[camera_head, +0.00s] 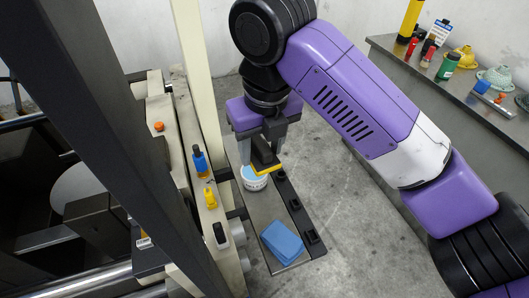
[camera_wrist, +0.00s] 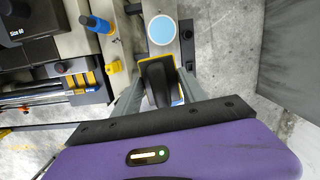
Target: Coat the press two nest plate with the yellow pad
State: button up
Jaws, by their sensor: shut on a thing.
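My gripper (camera_head: 264,142) is shut on the black handle of the yellow pad (camera_head: 268,169). The pad hangs with its yellow face down, close to a white tub with light blue contents (camera_head: 254,180) on a narrow grey shelf. In the wrist view the black handle (camera_wrist: 158,76) sits between the fingers, with the tub (camera_wrist: 162,30) just beyond it. I cannot tell whether pad and tub touch. The press stands at the left; a pale round plate (camera_head: 80,188) shows inside it, partly hidden by the dark frame. I cannot tell whether this is the press two nest plate.
A blue block (camera_head: 282,242) lies at the shelf's near end. A grey bench (camera_head: 430,80) holds several items.

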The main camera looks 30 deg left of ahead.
jog(key=w+a+f+m+p, duration=0.1)
jog(key=a+f+m+p, duration=0.2)
jog(key=a, duration=0.4)
jog(key=w+f+m+b, duration=0.2)
jog(key=f, duration=0.1)
jog(key=w+f+m+b, duration=0.2)
jog(key=f, duration=0.2)
jog(key=w+d+f+m+h+b, duration=0.1)
jog(key=f+m+b, duration=0.1)
jog(key=f, duration=0.2)
jog(key=shift+w+f+t, duration=0.1)
jog(key=shift+w+t, duration=0.3)
jog(key=shift+d+f, duration=0.1)
jog(key=shift+f, duration=0.55)
dwell(2.1)
jog(key=shift+r, duration=0.15)
notch_tip(320, 180, up, 7)
jog(key=p, duration=0.6)
dwell(0.3)
